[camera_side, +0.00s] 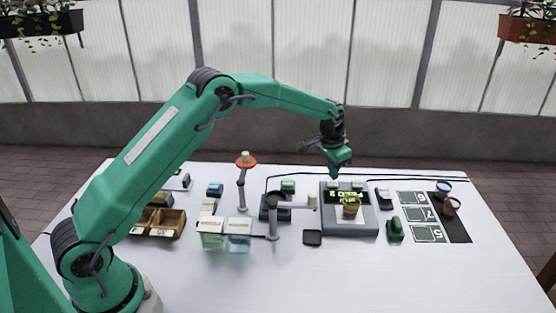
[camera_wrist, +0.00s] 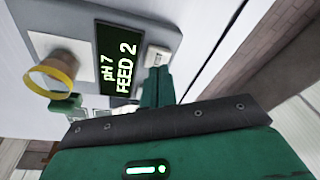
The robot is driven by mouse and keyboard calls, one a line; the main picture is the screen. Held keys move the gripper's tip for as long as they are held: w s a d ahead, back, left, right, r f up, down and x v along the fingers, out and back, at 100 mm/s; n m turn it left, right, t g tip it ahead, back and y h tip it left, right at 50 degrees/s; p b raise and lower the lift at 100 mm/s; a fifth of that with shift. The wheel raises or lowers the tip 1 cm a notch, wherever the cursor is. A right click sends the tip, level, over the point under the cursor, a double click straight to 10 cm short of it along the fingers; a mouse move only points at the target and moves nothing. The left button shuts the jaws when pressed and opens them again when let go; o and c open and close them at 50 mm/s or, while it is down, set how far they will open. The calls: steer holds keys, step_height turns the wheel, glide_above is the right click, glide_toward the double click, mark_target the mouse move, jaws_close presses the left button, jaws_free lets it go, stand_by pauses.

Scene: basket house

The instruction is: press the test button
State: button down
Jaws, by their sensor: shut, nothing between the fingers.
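The tester is a grey box (camera_side: 350,222) on the right half of the table. Its dark screen (camera_wrist: 118,58) reads "pH 7 FEED 2" in green in the wrist view. A pale labelled button (camera_wrist: 157,57) is beside the screen; its label is too small to read, so I cannot tell whether it is the test button. My green gripper (camera_side: 341,174) is shut and empty, pointing down above the tester's back edge. In the wrist view my fingertips (camera_wrist: 157,72) overlap the button's near edge; I cannot tell whether they touch it.
A yellow-rimmed cup (camera_wrist: 60,72) stands on the tester. A green object (camera_side: 395,230) and numbered cards (camera_side: 425,218) are to its right. A stand with a side arm (camera_side: 273,222) and an orange-topped stand (camera_side: 242,185) are to its left. The table's front is clear.

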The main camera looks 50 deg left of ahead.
step_height(320, 180, up, 6)
stand_by(1.0)
steer(key=s+a+r+n+t, duration=0.1)
steer(key=s+r+t, duration=0.1)
steer(key=s+r, duration=1.5)
steer(key=s+f+n, duration=0.1)
steer(key=s+f, duration=0.1)
steer(key=s, duration=1)
steer(key=s+f+n+t, duration=0.1)
steer(key=s+f, duration=0.1)
steer(key=s, duration=1)
steer(key=shift+a, duration=0.4)
